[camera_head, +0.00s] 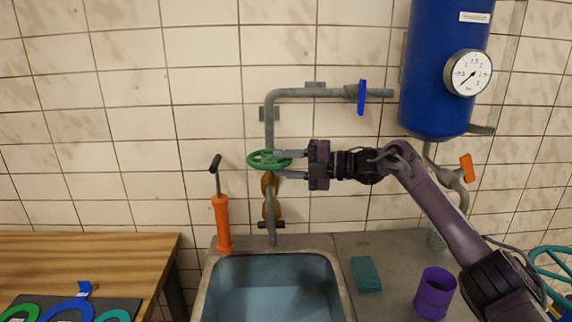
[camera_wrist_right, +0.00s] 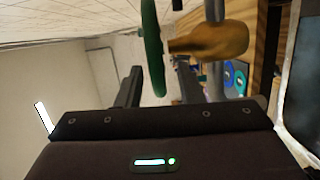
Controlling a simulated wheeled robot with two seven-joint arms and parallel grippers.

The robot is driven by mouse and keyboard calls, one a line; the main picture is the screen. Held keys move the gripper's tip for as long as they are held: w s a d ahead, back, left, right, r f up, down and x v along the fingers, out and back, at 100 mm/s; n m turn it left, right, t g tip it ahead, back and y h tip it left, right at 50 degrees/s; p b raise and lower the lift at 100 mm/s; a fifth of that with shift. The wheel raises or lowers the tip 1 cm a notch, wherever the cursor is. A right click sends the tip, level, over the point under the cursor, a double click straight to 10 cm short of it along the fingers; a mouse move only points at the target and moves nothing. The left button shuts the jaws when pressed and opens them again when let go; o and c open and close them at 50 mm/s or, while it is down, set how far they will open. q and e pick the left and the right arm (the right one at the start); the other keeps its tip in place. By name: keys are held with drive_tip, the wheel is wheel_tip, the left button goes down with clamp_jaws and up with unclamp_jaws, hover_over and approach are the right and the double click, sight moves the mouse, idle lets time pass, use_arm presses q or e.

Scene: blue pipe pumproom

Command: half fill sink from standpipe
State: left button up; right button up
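The grey standpipe (camera_head: 269,120) rises behind the sink (camera_head: 208,290), with a brass valve body (camera_head: 270,200) and a green handwheel (camera_head: 256,160). My right gripper (camera_head: 280,164) is open at the wheel's right side, one finger above the rim and one below. In the right wrist view, the green wheel (camera_wrist_right: 153,45) stands edge-on between the spread fingers (camera_wrist_right: 158,84), beside the brass body (camera_wrist_right: 210,42). Gaps show on both sides; I cannot tell whether anything touches. The sink is bluish inside; I cannot make out a water level or stream. My left gripper is not in view.
An orange hand pump (camera_head: 223,222) stands left of the standpipe. A blue-handled valve (camera_head: 362,97) sits above, near a blue tank (camera_head: 440,70) with a gauge (camera_head: 467,73). A teal block (camera_head: 366,274) and purple cup (camera_head: 434,294) are on the right counter. A wooden table (camera_head: 90,255) is left.

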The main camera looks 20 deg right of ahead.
drive_tip(key=b+v, duration=0.2)
drive_tip(key=v, duration=0.5)
drive_tip(key=shift+s+d+b, duration=0.2)
drive_tip(key=shift+d+b, duration=0.1)
drive_tip(key=shift+d, duration=0.05)
drive_tip(key=shift+d, duration=0.1)
idle(3.3)
